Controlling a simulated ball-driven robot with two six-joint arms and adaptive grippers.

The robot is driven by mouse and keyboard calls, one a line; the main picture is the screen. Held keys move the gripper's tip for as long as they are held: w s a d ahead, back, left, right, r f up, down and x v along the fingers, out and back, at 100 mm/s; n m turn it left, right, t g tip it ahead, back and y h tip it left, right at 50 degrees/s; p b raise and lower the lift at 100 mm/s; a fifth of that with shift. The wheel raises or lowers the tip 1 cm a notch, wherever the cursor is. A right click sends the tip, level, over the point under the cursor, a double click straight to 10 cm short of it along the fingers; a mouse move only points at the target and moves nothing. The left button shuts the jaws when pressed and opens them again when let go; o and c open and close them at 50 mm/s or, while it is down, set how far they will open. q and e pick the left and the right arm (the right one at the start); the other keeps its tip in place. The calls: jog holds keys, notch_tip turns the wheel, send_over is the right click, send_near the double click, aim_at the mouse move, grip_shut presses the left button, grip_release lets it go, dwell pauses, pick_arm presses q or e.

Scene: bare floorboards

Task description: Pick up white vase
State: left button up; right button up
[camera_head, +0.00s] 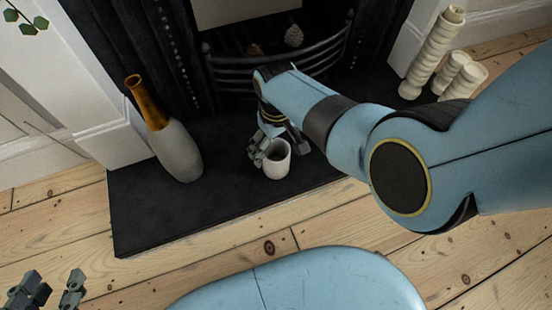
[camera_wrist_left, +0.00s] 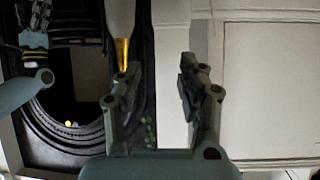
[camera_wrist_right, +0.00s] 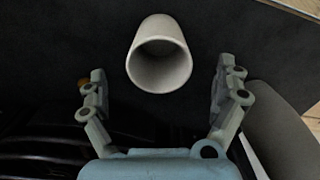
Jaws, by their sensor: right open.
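The white vase (camera_head: 277,160) is a small, open-topped cylinder standing upright on the dark hearth slab in the head view. It also shows in the right wrist view (camera_wrist_right: 160,55), its open mouth towards the camera. My right gripper (camera_head: 276,143) is open right at the vase. In the right wrist view, the fingers of my right gripper (camera_wrist_right: 158,88) stand wide on either side of the vase, with gaps. My left gripper (camera_head: 45,290) is at the lower left of the head view, away from the vase. In the left wrist view my left gripper (camera_wrist_left: 158,92) is open and empty.
A tall grey bottle-shaped vase with a gold neck (camera_head: 175,148) stands on the hearth slab (camera_head: 140,210), left of the white vase. A fireplace grate (camera_head: 285,65) is behind. Stacked cream cylinders (camera_head: 435,55) stand at upper right. Bare floorboards (camera_head: 215,265) lie in front.

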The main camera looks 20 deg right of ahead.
aim_at(276, 150)
notch_tip(276, 150, down, 3)
jog(key=b, duration=0.2)
jog(key=shift+w+b, duration=0.1)
jog(key=shift+b, duration=0.2)
notch_tip(276, 150, down, 2)
jog(key=shift+f+b, duration=0.1)
jog(key=shift+b, duration=0.85)
pick_arm(q)
jog(key=w+d+r+m+t+h, duration=0.1)
jog(key=w+r+t, duration=0.2)
jog(key=r, duration=0.5)
jog(key=w+d+r+m+t+h, duration=0.1)
jog(key=w+r+t, duration=0.3)
jog(key=r, duration=0.5)
jog(key=w+d+r+m+t+h, duration=0.1)
jog(key=w+r+t+h, duration=0.1)
jog(key=r+t, duration=0.3)
notch_tip(276, 150, up, 3)
jog(key=shift+w+r+t+h, duration=0.15)
jog(key=shift+w+t+h, duration=0.2)
jog(key=shift+w, duration=0.35)
pick_arm(e)
jog(key=c, duration=1.5)
